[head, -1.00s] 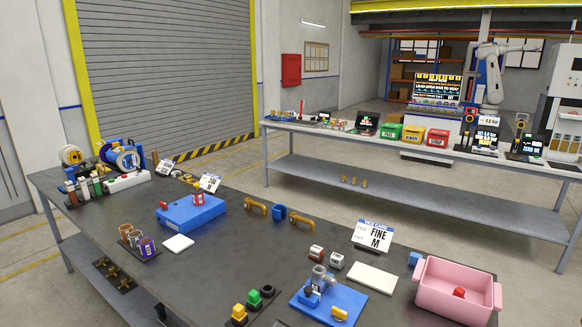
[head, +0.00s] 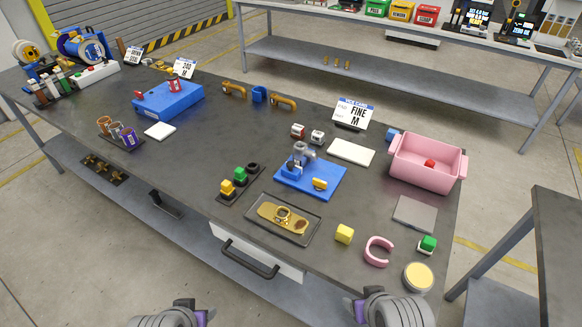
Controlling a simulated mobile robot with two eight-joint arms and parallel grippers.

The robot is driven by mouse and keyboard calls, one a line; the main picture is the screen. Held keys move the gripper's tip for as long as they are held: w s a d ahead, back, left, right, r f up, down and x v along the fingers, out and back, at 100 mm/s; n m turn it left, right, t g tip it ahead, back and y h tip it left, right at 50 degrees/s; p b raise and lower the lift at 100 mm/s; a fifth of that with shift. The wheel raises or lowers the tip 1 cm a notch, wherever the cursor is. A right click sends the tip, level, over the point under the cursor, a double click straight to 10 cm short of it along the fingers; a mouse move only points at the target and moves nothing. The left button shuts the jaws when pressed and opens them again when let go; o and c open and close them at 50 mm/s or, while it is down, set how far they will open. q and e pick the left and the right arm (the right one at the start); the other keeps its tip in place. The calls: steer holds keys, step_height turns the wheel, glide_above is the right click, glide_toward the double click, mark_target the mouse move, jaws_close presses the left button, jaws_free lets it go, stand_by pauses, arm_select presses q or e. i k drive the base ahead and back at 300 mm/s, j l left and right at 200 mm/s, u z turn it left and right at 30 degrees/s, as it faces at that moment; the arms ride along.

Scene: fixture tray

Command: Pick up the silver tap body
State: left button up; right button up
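The silver-grey tap body (head: 302,157) stands upright on a blue fixture plate (head: 325,181), right of the middle of the table. A small yellow piece (head: 320,184) lies on the same plate. My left gripper (head: 205,317) and my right gripper (head: 358,310) show only in part at the bottom edge, well in front of the tap body and apart from it. Their purple finger parts are partly hidden, so I cannot tell how far they are open.
A tray (head: 257,229) with a brass-coloured part lies in front of the plate. Yellow and green blocks stand left of it. A pink bin (head: 425,168) with a red piece is to the right. A yellow cube (head: 344,234) and a pink ring (head: 378,251) lie nearer.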

mark_target(301, 154)
steer(key=i+j, duration=0.35)
steer(key=i, duration=0.2)
steer(key=i+j+u, duration=0.1)
steer(key=i, duration=0.3)
